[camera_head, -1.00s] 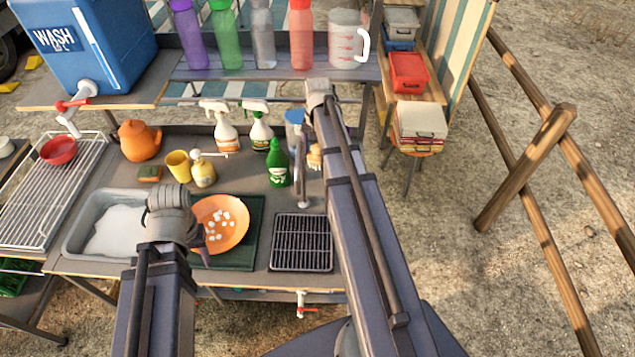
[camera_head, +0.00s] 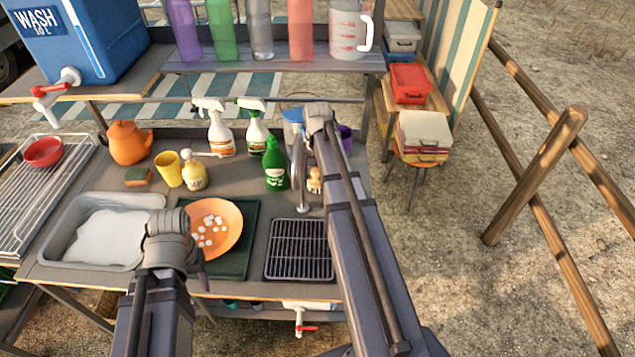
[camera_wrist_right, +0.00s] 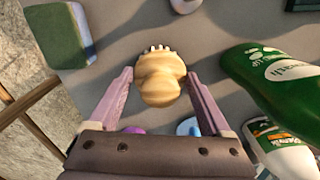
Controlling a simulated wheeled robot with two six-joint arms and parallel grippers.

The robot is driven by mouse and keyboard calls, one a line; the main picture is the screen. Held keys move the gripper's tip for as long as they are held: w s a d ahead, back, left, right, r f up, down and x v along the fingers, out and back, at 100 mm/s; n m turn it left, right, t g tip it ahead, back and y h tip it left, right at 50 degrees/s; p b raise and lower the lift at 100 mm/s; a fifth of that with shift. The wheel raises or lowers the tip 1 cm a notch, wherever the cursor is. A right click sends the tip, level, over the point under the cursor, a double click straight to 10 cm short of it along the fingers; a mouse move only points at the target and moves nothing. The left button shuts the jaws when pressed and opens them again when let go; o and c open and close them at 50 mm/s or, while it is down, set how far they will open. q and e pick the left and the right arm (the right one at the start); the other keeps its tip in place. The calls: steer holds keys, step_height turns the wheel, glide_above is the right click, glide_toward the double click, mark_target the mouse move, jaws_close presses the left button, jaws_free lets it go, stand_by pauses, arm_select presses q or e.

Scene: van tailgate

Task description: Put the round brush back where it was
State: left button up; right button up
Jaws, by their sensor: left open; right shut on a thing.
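The round brush (camera_head: 315,181), with a pale wooden knob, is held in my right gripper (camera_wrist_right: 159,76) beside the sink tap, partly hidden by the arm in the head view. The right wrist view shows it between the two fingers, with pale bristles at its far end. I cannot tell whether it touches the counter. My left gripper (camera_head: 203,276) is open at the near left edge of the orange plate (camera_head: 228,222). Its fingers are mostly hidden behind the wrist. The plate holds white bits and lies on a dark green mat (camera_head: 241,262).
A green bottle (camera_head: 275,168) stands left of the brush, with the grey tap (camera_head: 300,180) close by. White spray bottles (camera_head: 220,135), a blue-and-white container (camera_head: 293,125) and a purple cup (camera_head: 346,138) stand behind. A black rack (camera_head: 299,250) lies in front. A foamy basin (camera_head: 110,235) is left.

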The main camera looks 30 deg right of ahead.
steer(key=shift+f, duration=0.1)
steer(key=shift+f, duration=0.1)
steer(key=shift+f, duration=0.15)
steer(key=o, duration=1)
steer(key=shift+r, duration=0.2)
step_height(320, 180, up, 12)
steer(key=p, duration=1.2)
